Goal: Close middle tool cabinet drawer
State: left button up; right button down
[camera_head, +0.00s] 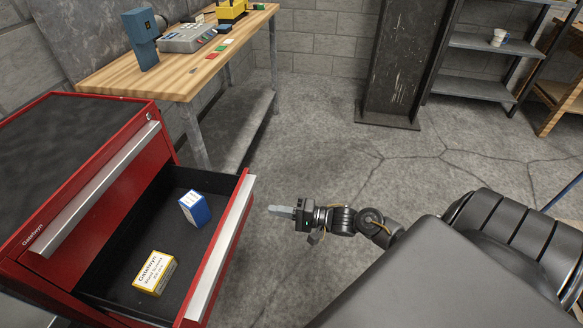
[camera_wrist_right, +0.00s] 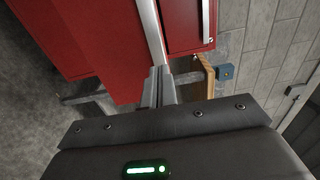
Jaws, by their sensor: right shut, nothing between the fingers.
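The red tool cabinet (camera_head: 140,165) stands at the left of the head view. One drawer (camera_head: 118,246) is pulled well out, with a black inside and a silver handle strip along its red front (camera_head: 236,232). A blue-and-white box (camera_head: 195,208) and a yellow-and-white box (camera_head: 154,273) stand in it. My right gripper (camera_head: 270,208) is shut and empty, just right of the drawer front, with a small gap in the head view. In the right wrist view my fingertips (camera_wrist_right: 160,72) point at the red front and its silver strip (camera_wrist_right: 151,30); contact cannot be told. My left gripper is not in view.
A wooden workbench (camera_head: 182,75) with a blue tool, a grey device and a yellow item stands behind the cabinet. A dark steel column (camera_head: 395,65) and a shelf (camera_head: 480,43) are at the back right. The concrete floor (camera_head: 330,140) between is clear.

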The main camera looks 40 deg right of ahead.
aim_at(245, 205)
jog(key=x, duration=0.7)
dwell(0.3)
